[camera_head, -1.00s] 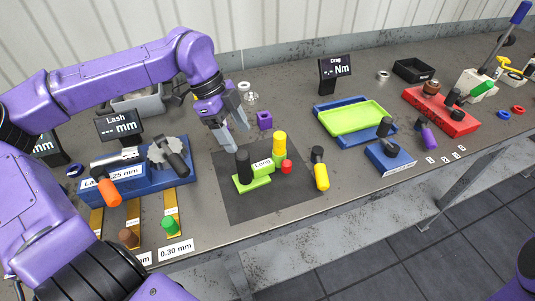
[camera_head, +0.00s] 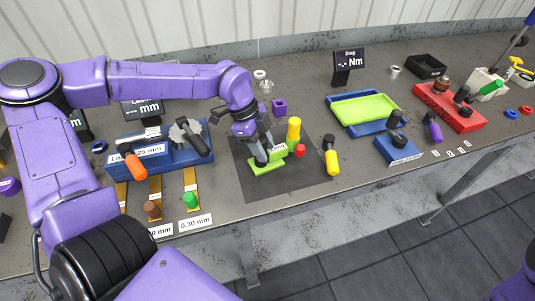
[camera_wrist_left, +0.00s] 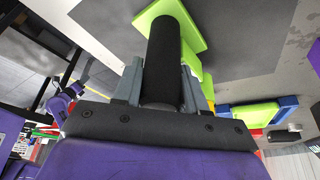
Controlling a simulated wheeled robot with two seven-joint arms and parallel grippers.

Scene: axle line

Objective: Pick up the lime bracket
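The lime bracket (camera_head: 265,165) lies on the dark mat in the head view, with a black upright post and a label block on its base. In the left wrist view its lime plate (camera_wrist_left: 170,15) is at the top, and its black post (camera_wrist_left: 163,60) runs down between my fingers. My left gripper (camera_head: 262,148) is over the post, with one finger on each side and no clear gap to it. It also shows in the left wrist view (camera_wrist_left: 163,85). The gripper hides part of the post and label in the head view. My right gripper is out of view.
A yellow cylinder (camera_head: 293,131), a red knob (camera_head: 300,150) and a yellow-handled tool (camera_head: 332,163) stand close to the bracket's right. A purple block (camera_head: 279,107) is behind. The blue gauge fixture (camera_head: 160,158) is to the left; a lime tray (camera_head: 364,109) is farther right.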

